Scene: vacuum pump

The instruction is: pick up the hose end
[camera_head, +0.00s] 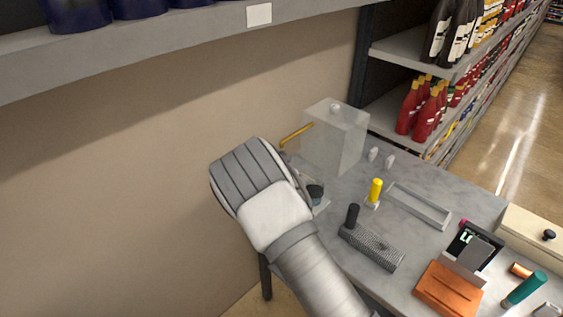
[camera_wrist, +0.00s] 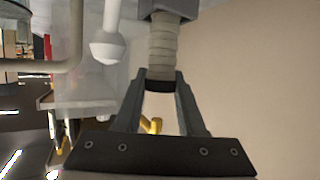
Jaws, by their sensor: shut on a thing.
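In the wrist view my gripper (camera_wrist: 162,82) is shut on the hose end (camera_wrist: 164,50), a ribbed beige-grey piece with a dark band at its lower rim. The rim sits between the two fingertips. Its other end runs up into a dark grey block at the top of the picture. In the head view my grey arm covers the gripper and the hose end, so neither can be made out there. A clear box (camera_head: 334,142) with a white knob stands on the table just right of my wrist.
An orange-yellow bar (camera_head: 297,135) sticks out beside the box. The grey table (camera_head: 405,203) holds a yellow-topped piece (camera_head: 376,190), an empty tray (camera_head: 418,206), a ridged dark block (camera_head: 371,247) and an orange block (camera_head: 449,288). A wall lies behind; a shelf (camera_head: 180,45) hangs above.

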